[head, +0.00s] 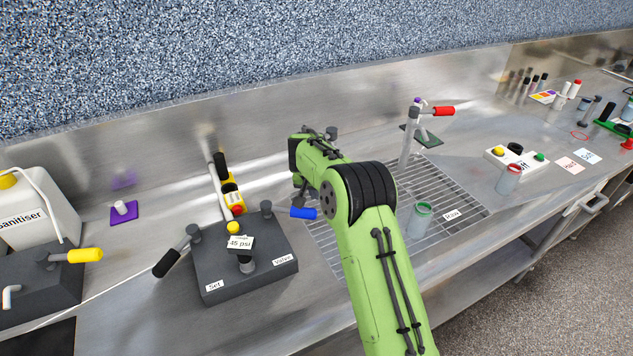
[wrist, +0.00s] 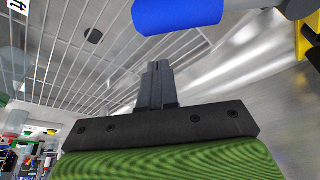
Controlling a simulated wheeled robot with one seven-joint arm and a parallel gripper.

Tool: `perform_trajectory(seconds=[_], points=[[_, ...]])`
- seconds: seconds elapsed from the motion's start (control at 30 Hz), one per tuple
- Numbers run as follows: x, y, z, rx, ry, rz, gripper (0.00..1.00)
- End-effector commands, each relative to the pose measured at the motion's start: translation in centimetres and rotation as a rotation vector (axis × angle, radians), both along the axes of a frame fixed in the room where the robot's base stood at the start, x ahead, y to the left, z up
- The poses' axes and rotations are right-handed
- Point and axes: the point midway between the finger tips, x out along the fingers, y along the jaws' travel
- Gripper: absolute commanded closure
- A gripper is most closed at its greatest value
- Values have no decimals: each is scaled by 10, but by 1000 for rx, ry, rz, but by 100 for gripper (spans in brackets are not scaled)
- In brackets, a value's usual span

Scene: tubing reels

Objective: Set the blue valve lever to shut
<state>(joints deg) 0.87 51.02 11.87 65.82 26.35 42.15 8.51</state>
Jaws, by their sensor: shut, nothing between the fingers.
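The blue valve lever (head: 303,213) sticks out to the right from a dark grey block (head: 245,275) with a label reading "Valve" and another reading "Set". In the wrist view the blue grip (wrist: 178,12) lies across the top, with its grey shaft to the right. My gripper (wrist: 158,68) is shut and empty, its fingertips just below the grip in that view, with a visible gap. In the head view my gripper (head: 298,190) is small and partly hidden by my green arm, close behind the lever. Whether it touches the lever is not clear there.
A gauge (head: 240,243) reading about 45 psi and a black-handled lever (head: 166,262) are on the block. A yellow-handled lever (head: 84,255) stands left. A drain grid (head: 465,203) carries a green-rimmed cup (head: 420,220); a red-handled tap (head: 443,111) stands behind.

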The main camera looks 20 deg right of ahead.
Motion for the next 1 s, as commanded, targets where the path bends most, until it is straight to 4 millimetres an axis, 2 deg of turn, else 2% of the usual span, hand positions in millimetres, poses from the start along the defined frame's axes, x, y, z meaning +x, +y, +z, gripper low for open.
perform_trajectory(seconds=[0.2, 0.67, 1.0], points=[[-20, 8, -7, -1, 2, -2, 100], [-23, 10, -7, -1, 2, -10, 100], [-42, 18, -9, -2, 3, -157, 100]])
